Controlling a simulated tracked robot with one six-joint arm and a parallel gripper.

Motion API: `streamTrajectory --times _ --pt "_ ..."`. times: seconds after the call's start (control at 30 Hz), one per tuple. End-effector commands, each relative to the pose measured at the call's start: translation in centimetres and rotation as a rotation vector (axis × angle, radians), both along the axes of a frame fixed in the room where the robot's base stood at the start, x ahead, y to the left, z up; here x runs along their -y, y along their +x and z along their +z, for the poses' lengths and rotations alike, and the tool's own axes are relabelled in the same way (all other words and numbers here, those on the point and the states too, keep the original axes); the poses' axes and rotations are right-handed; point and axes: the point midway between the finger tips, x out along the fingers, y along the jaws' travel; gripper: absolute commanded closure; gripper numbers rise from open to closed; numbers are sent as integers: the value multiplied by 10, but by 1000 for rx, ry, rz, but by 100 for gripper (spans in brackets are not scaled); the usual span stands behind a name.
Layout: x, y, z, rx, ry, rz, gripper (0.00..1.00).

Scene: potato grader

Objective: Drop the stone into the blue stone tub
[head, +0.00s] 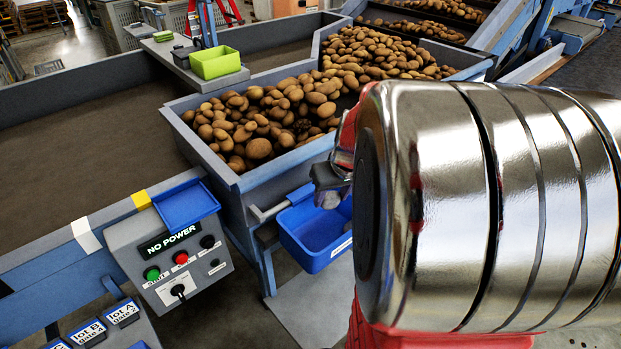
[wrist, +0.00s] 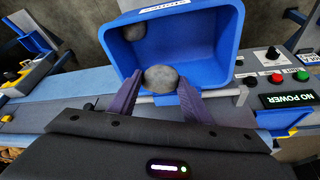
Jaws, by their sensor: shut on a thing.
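My gripper (wrist: 161,92) is shut on a grey, rounded stone (wrist: 161,79), one finger on each side of it. In the wrist view the stone shows in front of the blue stone tub (wrist: 218,62), over its near rim. The tub is open and holds another dark grey stone (wrist: 133,32) in a far corner. In the head view my gripper (head: 328,188) is at the blue tub (head: 303,247), with the held stone (head: 328,201) just above the opening. My shiny arm hides part of the tub's right side there.
A potato-filled hopper (head: 222,172) stands behind the tub. A control box (head: 165,262) reading NO POWER, with green and red buttons and a small blue tray (head: 186,205) above, is to the left. A green box (head: 215,63) sits on a ledge farther back.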

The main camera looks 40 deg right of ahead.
Motion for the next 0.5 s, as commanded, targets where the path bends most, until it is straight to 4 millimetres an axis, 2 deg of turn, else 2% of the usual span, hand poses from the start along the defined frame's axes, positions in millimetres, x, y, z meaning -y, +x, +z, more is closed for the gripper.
streamTrajectory --times 0.2,0.23,0.5 --pt "0 0 0 1 -1 1 81" --pt "0 0 0 1 -1 1 55" --pt "0 0 0 0 1 1 36"
